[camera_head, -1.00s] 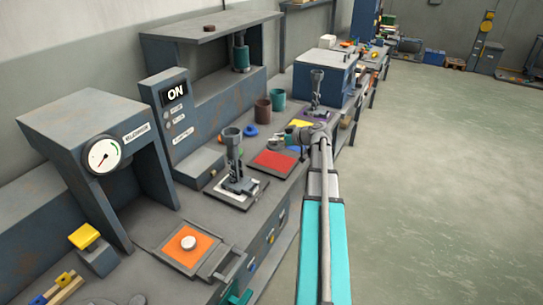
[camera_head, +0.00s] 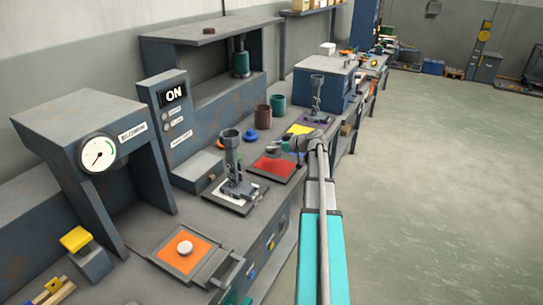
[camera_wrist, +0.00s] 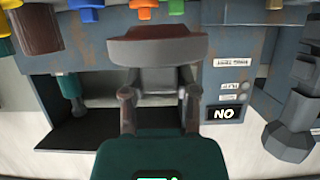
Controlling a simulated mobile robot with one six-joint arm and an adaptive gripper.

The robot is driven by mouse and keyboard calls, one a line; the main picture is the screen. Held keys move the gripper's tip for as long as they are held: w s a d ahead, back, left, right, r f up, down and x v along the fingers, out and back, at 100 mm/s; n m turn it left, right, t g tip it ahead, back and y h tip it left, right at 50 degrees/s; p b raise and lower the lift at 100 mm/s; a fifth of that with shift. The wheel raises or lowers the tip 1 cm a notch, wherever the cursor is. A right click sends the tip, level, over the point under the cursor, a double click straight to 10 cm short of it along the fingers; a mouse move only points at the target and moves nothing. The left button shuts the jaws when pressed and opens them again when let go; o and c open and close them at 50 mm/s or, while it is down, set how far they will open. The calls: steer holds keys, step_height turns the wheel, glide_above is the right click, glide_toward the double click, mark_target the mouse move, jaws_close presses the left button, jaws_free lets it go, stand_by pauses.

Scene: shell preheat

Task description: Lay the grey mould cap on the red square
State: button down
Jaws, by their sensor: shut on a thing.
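The red square (camera_head: 272,168) lies on the bench in the head view, on a dark plate between two upright grey devices. My gripper (camera_head: 284,144) is over the far edge of the red square. It is shut on a grey cap (camera_head: 271,148), which is small and partly hidden in the head view. In the wrist view, my gripper (camera_wrist: 158,95) has both fingers against the cap (camera_wrist: 155,47), which looks wide, rounded and grey-brown. I cannot tell from these views how far the cap is above the red square.
A grey upright device (camera_head: 233,160) stands just left of the red square, and another (camera_head: 316,95) stands behind it. A brown cup (camera_head: 262,116), a green cup (camera_head: 278,105) and a blue ring (camera_head: 250,135) are behind the square. An orange square (camera_head: 168,250) is nearer.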

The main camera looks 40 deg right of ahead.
mark_target(273, 157)
steer(key=shift+w+d+f+b, duration=0.15)
steer(key=shift+w+f+b, duration=0.15)
steer(key=shift+f, duration=0.15)
steer(key=shift+f+b, duration=1.4)
steer(key=shift+f, duration=0.05)
steer(key=shift+f+b, duration=0.3)
steer(key=shift+b, duration=0.05)
steer(key=shift+f, duration=0.1)
steer(key=shift+s+b, duration=0.2)
steer(key=shift+b, duration=0.1)
steer(key=shift+c, duration=1.9)
jaws_free()
steer(key=shift+s+a+f, duration=0.1)
steer(key=shift+a+f, duration=0.05)
steer(key=shift+a, duration=0.1)
